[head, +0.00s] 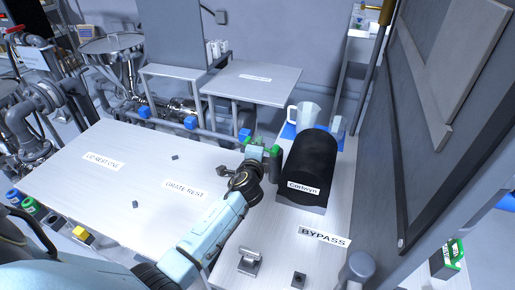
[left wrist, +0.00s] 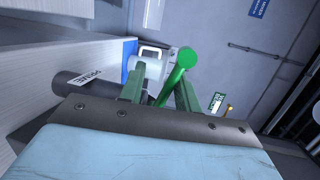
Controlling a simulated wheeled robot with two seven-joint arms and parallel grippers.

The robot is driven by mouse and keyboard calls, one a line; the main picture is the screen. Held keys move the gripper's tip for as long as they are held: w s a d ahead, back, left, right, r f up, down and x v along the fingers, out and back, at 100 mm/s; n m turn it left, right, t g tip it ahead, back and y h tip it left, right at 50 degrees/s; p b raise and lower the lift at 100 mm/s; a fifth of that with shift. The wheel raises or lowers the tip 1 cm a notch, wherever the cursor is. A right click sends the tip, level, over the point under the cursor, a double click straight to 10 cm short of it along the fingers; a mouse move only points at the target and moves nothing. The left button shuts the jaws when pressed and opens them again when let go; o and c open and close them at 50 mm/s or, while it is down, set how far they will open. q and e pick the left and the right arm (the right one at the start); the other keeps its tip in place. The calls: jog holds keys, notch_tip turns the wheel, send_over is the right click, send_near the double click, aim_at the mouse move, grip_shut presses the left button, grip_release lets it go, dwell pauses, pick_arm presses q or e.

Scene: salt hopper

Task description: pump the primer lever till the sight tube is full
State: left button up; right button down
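The primer lever shows in the left wrist view as a green rod with a round green knob (left wrist: 187,58). Beside it is a dark cylinder with a PRIME label (left wrist: 88,79). My left gripper (left wrist: 160,90) has its two green fingers apart, with the lever's rod between them; I see a gap on the left side and cannot tell whether the right finger touches. In the head view my left gripper (head: 262,152) is at the left of the black Corwyn drum (head: 309,160), and the lever is hard to separate from the fingers. I cannot make out the sight tube. My right gripper is not in view.
A white jug (head: 303,114) stands on a blue mat behind the drum. A BYPASS label (head: 324,237) and a small metal fitting (head: 250,260) are at the front of the bench. The wide bench at left (head: 130,190) is mostly clear. A grey panel (head: 415,120) rises at right.

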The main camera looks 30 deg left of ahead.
pick_arm(q)
jog(key=shift+a+f, duration=0.1)
jog(key=shift+f, duration=0.05)
jog(key=v, duration=1.3)
jog(key=shift+d+p, duration=0.25)
jog(key=shift+p, duration=0.2)
jog(key=shift+s, duration=0.15)
